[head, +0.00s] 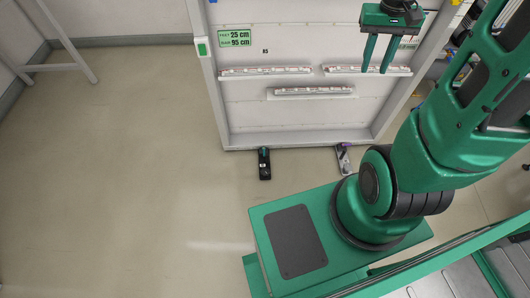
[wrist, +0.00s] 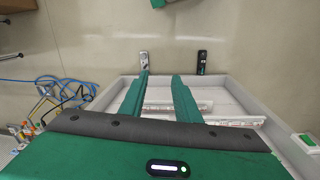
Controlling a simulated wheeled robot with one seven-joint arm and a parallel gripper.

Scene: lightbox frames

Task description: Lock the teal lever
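The teal lever (head: 264,153) is a small teal part on a black foot at the lower edge of the lightbox frame, left of centre in the head view. In the wrist view the black foot (wrist: 202,62) shows at top right of the fingers; its lever is too small to read there. I cannot tell the lever's setting. My gripper (head: 377,70) hangs over the upper right of the frame, away from the lever. Its two green fingers are apart and empty, as the wrist view also shows (wrist: 161,76).
The pale lightbox frame (head: 222,100) has raised sides and several light strips (head: 312,92) inside. A grey foot with a purple part (head: 343,158) is right of the black one. Cables (wrist: 55,90) lie beside the frame. The floor (head: 130,170) at left is clear.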

